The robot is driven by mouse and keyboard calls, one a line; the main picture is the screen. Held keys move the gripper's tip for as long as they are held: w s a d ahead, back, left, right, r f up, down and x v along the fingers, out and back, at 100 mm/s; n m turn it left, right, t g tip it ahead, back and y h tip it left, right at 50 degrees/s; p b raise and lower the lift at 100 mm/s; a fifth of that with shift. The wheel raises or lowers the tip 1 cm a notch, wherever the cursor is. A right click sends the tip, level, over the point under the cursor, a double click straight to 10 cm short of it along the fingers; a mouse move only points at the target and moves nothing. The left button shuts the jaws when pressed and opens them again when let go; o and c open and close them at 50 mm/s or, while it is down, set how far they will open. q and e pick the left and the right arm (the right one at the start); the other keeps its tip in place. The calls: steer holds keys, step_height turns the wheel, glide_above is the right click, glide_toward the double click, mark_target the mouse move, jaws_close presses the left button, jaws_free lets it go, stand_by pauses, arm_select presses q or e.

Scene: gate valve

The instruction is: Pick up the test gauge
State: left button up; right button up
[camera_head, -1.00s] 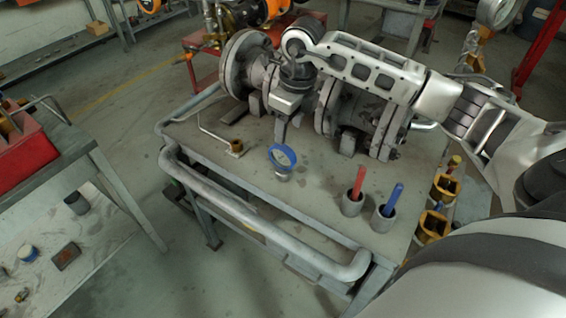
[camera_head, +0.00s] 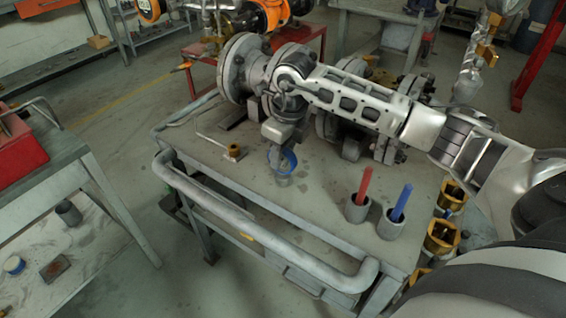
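The test gauge (camera_head: 288,162), with a blue rim and a small pale base, stands on the grey cart top near its front-middle. My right gripper (camera_head: 276,152) points down from above and reaches the gauge, covering part of its rim and face. The fingers are small and dark here, so I cannot tell whether they are apart or closed on it. My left gripper is not in view.
A large flanged gate valve (camera_head: 242,68) lies behind the gripper. Two cups (camera_head: 357,208) with a red and a blue tool stand to the right, near brass fittings (camera_head: 441,236). A bent rod with a brass end (camera_head: 233,151) lies left of the gauge. A pipe rail (camera_head: 230,212) edges the cart.

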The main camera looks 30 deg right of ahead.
jaws_close()
